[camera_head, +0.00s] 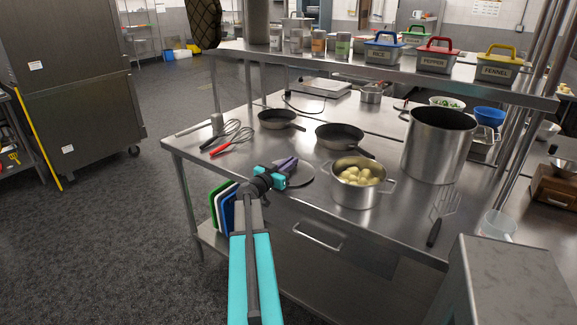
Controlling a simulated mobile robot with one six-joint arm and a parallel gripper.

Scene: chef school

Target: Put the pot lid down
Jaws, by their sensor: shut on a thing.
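The pot lid (303,178) shows as a thin round disc left of the pot with the yellow potatoes (358,198). It is at or just above the steel table (305,206); I cannot tell whether it touches. My gripper (287,172) is shut on the lid from the left, at its upper middle. The gripper hides the lid's left part and handle. The pot is uncovered and stands upright, a little right of the lid.
Two pans (340,136) (279,118) stand behind the lid, with whisks (232,139) to the left. A tall pot (437,145) and a spatula (440,219) are to the right. A shelf (370,68) with labelled boxes hangs over the back. Bare tabletop lies around the lid.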

